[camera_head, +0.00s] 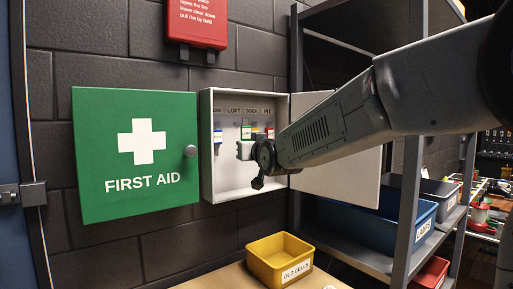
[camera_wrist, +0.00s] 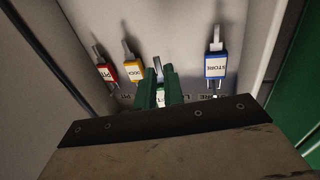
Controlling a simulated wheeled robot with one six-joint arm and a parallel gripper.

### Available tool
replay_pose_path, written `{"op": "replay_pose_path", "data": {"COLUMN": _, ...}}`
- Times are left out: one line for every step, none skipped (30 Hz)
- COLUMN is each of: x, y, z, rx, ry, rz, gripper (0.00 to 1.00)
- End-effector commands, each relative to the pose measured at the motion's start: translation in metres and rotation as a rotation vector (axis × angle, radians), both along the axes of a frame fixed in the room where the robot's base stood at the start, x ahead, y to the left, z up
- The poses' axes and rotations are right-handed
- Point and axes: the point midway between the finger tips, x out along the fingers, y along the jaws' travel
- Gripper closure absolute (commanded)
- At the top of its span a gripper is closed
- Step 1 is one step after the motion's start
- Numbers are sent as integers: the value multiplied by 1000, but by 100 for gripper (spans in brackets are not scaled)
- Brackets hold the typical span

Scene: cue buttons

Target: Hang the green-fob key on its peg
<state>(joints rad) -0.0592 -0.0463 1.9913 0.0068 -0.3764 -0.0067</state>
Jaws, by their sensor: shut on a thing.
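Blue (camera_wrist: 215,66), yellow (camera_wrist: 134,70) and red (camera_wrist: 107,73) fob keys hang on either side. A green first-aid box (camera_head: 135,155) is left of the cabinet. The open cabinet door (camera_head: 345,165) is on the right. A yellow bin (camera_head: 279,260) stands below.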

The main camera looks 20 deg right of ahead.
Motion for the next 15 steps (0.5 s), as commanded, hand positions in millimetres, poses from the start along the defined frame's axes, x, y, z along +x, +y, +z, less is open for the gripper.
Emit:
{"op": "replay_pose_path", "data": {"x": 3, "y": 1, "z": 0, "rx": 0, "ry": 0, "rz": 0, "gripper": 100}}
{"op": "replay_pose_path", "data": {"x": 5, "y": 1, "z": -1, "rx": 1, "ry": 0, "rz": -1, "gripper": 100}}
{"op": "replay_pose_path", "data": {"x": 8, "y": 1, "z": -1, "rx": 1, "ry": 1, "rz": -1, "gripper": 100}}
{"op": "replay_pose_path", "data": {"x": 9, "y": 2, "z": -1, "rx": 1, "ry": 1, "rz": -1, "gripper": 100}}
{"op": "replay_pose_path", "data": {"x": 11, "y": 2, "z": -1, "rx": 1, "ry": 1, "rz": -2, "gripper": 100}}
{"op": "replay_pose_path", "data": {"x": 13, "y": 2, "z": -1, "rx": 1, "ry": 0, "rz": -2, "gripper": 100}}
{"op": "replay_pose_path", "data": {"x": 15, "y": 3, "z": -1, "rx": 1, "ry": 0, "rz": -2, "gripper": 100}}
{"op": "replay_pose_path", "data": {"x": 17, "y": 3, "z": -2, "rx": 1, "ry": 0, "rz": -2, "gripper": 100}}
{"op": "replay_pose_path", "data": {"x": 19, "y": 4, "z": -2, "rx": 1, "ry": 0, "rz": -3, "gripper": 100}}
{"op": "replay_pose_path", "data": {"x": 21, "y": 4, "z": -2, "rx": 0, "ry": 0, "rz": -3, "gripper": 100}}
{"op": "replay_pose_path", "data": {"x": 22, "y": 4, "z": -3, "rx": 0, "ry": 1, "rz": -3, "gripper": 100}}
{"op": "replay_pose_path", "data": {"x": 24, "y": 5, "z": -3, "rx": 0, "ry": 1, "rz": -3, "gripper": 100}}
{"op": "replay_pose_path", "data": {"x": 26, "y": 5, "z": -3, "rx": 0, "ry": 0, "rz": -4, "gripper": 100}}
{"op": "replay_pose_path", "data": {"x": 28, "y": 6, "z": -3, "rx": 0, "ry": 0, "rz": -4, "gripper": 100}}
{"op": "replay_pose_path", "data": {"x": 30, "y": 6, "z": -3, "rx": 1, "ry": 0, "rz": -4, "gripper": 100}}
